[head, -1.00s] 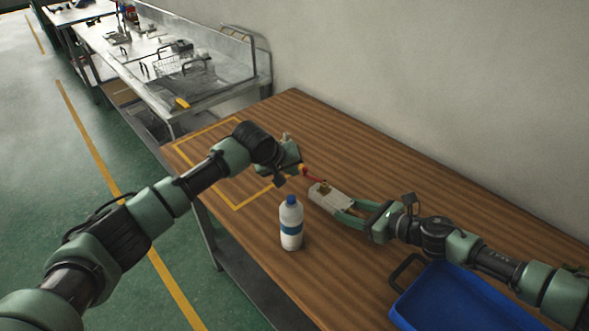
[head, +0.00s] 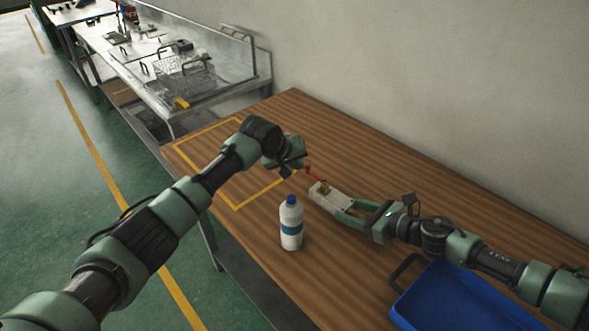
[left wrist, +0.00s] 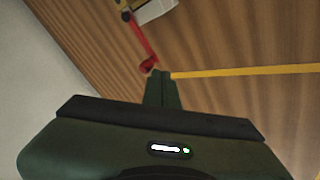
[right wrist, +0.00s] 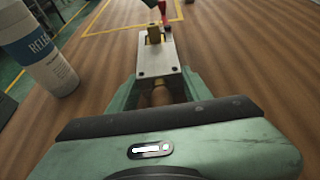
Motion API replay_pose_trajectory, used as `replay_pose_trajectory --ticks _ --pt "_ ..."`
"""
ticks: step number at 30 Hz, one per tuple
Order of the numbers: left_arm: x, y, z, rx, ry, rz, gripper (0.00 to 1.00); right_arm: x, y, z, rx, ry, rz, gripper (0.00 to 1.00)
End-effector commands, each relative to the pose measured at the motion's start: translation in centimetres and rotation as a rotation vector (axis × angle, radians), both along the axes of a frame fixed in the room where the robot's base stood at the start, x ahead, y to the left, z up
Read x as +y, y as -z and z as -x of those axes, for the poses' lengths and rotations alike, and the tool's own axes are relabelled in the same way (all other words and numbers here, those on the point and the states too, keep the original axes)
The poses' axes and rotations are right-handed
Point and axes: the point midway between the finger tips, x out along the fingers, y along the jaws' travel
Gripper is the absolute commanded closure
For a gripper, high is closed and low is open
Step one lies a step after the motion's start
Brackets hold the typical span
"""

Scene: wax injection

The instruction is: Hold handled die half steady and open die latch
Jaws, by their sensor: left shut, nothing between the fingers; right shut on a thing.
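The metal die (head: 330,197) lies on the wooden table, with a brass piece on its top, seen clearly in the right wrist view (right wrist: 157,56). A red latch handle (head: 313,173) sticks out from its far end; it also shows in the left wrist view (left wrist: 143,42). My right gripper (head: 350,210) is shut on the die's near end, around its handle (right wrist: 160,95). My left gripper (head: 303,168) is shut and empty, its fingertips (left wrist: 157,75) right beside the red handle's tip. I cannot tell whether they touch.
A white bottle with a blue cap (head: 291,224) stands close to the die's left side. A blue tray (head: 455,300) sits at the table's front right. A yellow taped outline (head: 222,197) marks the table's left end. The table behind the die is clear.

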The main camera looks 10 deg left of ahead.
Motion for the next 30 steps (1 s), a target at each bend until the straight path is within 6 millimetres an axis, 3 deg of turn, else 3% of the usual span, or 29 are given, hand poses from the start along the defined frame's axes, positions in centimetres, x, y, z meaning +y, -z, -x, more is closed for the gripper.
replay_pose_trajectory --ticks 23,30 --pt "0.3 0.0 1.6 -0.001 -0.001 0.0 1.0 0.0 0.0 0.0 0.0 0.001 0.0 1.0" --pt "3.6 0.1 2.1 0.001 -0.004 0.0 1.0 -0.1 0.0 0.0 -0.001 0.002 0.0 1.0"
